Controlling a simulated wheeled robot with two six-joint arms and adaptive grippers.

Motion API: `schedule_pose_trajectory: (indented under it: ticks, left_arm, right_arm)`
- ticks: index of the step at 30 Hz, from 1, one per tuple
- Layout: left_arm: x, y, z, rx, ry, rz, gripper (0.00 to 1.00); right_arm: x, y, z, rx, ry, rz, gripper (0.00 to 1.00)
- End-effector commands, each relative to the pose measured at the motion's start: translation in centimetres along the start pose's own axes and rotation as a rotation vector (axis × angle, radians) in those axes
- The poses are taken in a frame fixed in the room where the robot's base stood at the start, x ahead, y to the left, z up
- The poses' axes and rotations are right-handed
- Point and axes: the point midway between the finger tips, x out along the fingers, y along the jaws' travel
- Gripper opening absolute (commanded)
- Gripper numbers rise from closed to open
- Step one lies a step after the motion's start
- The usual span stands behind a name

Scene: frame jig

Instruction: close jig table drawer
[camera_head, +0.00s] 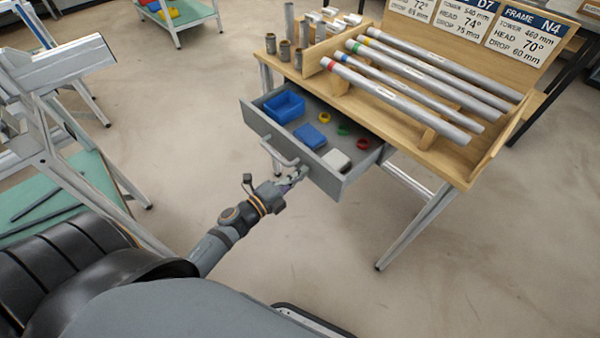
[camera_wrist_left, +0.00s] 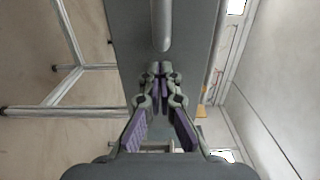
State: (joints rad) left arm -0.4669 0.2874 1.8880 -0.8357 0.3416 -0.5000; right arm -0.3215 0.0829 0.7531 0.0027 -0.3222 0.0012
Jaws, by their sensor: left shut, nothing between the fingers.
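The jig table drawer (camera_head: 326,181) is grey and stands pulled out from under the wooden table top (camera_head: 440,160). Its bar handle (camera_head: 276,151) is on the front panel, which also fills the middle of the left wrist view (camera_wrist_left: 190,60), with the handle (camera_wrist_left: 161,25) at the top. My left gripper (camera_head: 296,176) is at the drawer front, beside the handle's near end. Its fingers (camera_wrist_left: 161,70) are shut with nothing between them. I cannot tell whether the fingertips touch the panel. My right gripper is not in view.
In the drawer are a blue bin (camera_head: 284,107), a blue box (camera_head: 310,136), a white box (camera_head: 336,160) and small coloured rings. Several metal tubes (camera_head: 420,80) lie on the table. A trestle stand (camera_head: 60,130) is at left. The floor before the drawer is clear.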

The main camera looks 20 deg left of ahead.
Motion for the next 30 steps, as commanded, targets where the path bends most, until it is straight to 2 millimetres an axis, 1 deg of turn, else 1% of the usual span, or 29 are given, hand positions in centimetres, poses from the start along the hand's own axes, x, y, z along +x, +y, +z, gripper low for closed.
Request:
schedule_pose_trajectory:
  ticks: [4, 6, 8, 11, 12, 14, 18, 24, 30]
  left_arm:
    - [0.4, -0.2, 0.0, -0.001, -0.001, -0.001, 0.0]
    - [1.0, -0.3, 0.0, -0.001, -0.001, -0.002, 0.0]
    - [1.8, -0.4, 0.0, -0.002, -0.001, -0.003, 0.0]
    - [3.6, -0.6, 0.0, -0.003, -0.002, -0.004, 0.0]
    - [4.5, -0.6, 0.0, -0.002, -0.001, -0.005, 0.0]
    - [5.9, -0.6, 0.0, -0.004, -0.001, -0.004, 0.0]
    - [9.4, -0.4, 0.0, -0.003, 0.001, -0.004, 0.0]
    - [13.9, -0.1, 0.0, -0.001, 0.001, -0.003, 0.0]
    - [17.1, 0.1, 0.0, 0.0, 0.001, -0.001, 0.0]
  right_arm:
    - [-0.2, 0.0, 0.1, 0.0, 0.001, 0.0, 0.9]
    - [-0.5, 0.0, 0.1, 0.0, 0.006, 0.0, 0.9]
    - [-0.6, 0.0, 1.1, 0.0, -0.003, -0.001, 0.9]
    - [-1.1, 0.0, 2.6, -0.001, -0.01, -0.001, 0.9]
    - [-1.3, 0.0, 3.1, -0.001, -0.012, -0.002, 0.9]
    - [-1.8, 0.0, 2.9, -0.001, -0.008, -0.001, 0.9]
    - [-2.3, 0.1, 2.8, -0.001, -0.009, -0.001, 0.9]
    - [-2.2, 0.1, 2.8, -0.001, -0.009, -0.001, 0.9]
    - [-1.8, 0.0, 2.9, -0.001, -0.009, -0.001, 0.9]
